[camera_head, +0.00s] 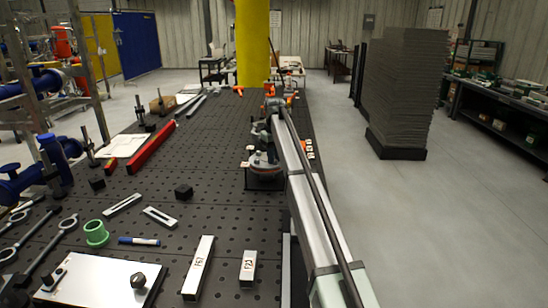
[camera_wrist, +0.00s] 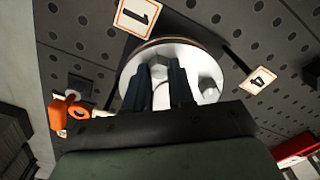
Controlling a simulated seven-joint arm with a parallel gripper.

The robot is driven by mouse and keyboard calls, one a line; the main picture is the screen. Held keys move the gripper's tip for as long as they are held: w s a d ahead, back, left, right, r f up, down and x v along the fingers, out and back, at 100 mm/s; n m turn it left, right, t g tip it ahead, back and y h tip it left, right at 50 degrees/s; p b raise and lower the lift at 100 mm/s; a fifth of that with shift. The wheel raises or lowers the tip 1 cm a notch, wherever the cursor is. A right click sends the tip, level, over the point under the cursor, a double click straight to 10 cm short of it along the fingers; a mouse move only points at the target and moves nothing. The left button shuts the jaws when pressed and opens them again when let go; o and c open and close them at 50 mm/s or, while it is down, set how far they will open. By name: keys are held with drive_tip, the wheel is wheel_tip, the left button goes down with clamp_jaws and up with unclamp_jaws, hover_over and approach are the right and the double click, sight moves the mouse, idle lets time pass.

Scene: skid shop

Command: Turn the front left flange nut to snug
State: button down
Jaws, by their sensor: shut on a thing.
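In the wrist view a round silver flange (camera_wrist: 212,66) lies under my gripper (camera_wrist: 159,78). Its two dark fingers stand on either side of a silver flange nut (camera_wrist: 160,92), and they are shut on it. The nut is mostly hidden by the fingers and gripper body. I cannot tell from the view which nut is the front left one. In the head view the flange assembly (camera_head: 263,162) sits on the dark perforated table, beside my arm, and the nuts are too small to make out.
Number tags "1" (camera_wrist: 136,14) and "4" (camera_wrist: 261,78) lie around the flange. An orange part (camera_wrist: 62,113) is at the left of the wrist view. Metal bars (camera_head: 198,268), a green ring (camera_head: 96,233) and a marker (camera_head: 139,241) lie on the table's near left.

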drive_tip(key=shift+w+m, duration=0.1)
drive_tip(key=shift+m, duration=2.2)
drive_tip(key=shift+r, duration=0.1)
drive_tip(key=c, duration=1)
unclamp_jaws()
drive_tip(key=shift+o, duration=0.2)
wheel_tip(320, 180, up, 14)
